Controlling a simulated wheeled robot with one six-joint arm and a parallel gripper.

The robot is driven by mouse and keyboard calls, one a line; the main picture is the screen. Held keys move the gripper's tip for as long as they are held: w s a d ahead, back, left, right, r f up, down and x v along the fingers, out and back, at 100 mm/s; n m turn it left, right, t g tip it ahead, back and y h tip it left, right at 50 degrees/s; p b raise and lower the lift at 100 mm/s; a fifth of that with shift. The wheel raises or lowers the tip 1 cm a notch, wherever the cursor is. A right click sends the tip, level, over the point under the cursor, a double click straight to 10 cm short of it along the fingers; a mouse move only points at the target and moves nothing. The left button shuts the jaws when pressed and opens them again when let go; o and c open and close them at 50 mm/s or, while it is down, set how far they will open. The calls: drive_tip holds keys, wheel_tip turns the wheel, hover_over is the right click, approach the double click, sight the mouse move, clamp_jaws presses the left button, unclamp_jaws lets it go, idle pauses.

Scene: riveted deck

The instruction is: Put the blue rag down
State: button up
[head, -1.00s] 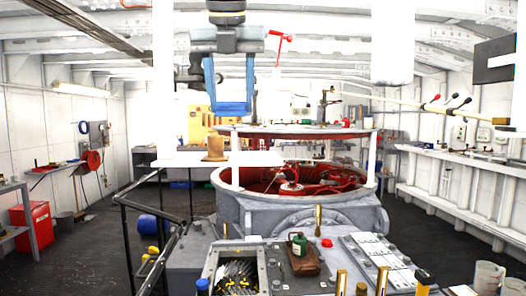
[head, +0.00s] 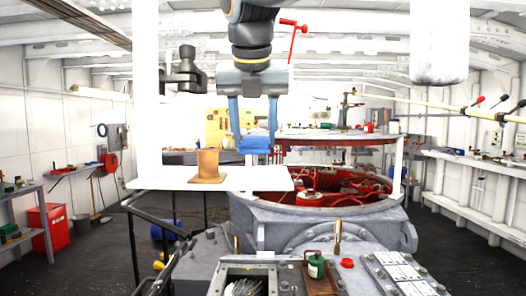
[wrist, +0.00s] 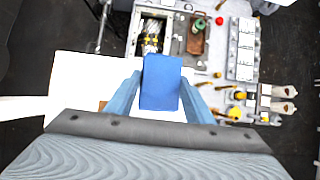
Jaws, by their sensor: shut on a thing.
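The blue rag (head: 256,144) shows as a small flat-faced blue piece between the fingertips of my gripper (head: 255,138). In the wrist view the rag (wrist: 161,84) fills the gap between the two blue fingers of my gripper (wrist: 158,92). The gripper points down and is shut on the rag. In the head view the rag appears just above the right part of a white tabletop (head: 160,177). I cannot tell whether the rag touches it, though a gap seems to show. The fingers hide the rag's sides.
A brown upright block on a base (head: 208,163) stands on the white top, left of my gripper. A large round grey housing with red innards (head: 330,228) stands behind and right. A black handrail (head: 132,240) is at the left. A green canister (head: 316,266) is in front.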

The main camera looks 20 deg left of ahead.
sight(254, 153)
drive_tip(key=shift+f+p, duration=0.4)
drive_tip(key=shift+f, duration=1.55)
drive_tip(key=shift+f, duration=0.1)
drive_tip(key=o, duration=1.1)
drive_tip(key=b+v, duration=0.2)
drive_tip(key=v, duration=1)
drive_tip(key=shift+r, duration=0.2)
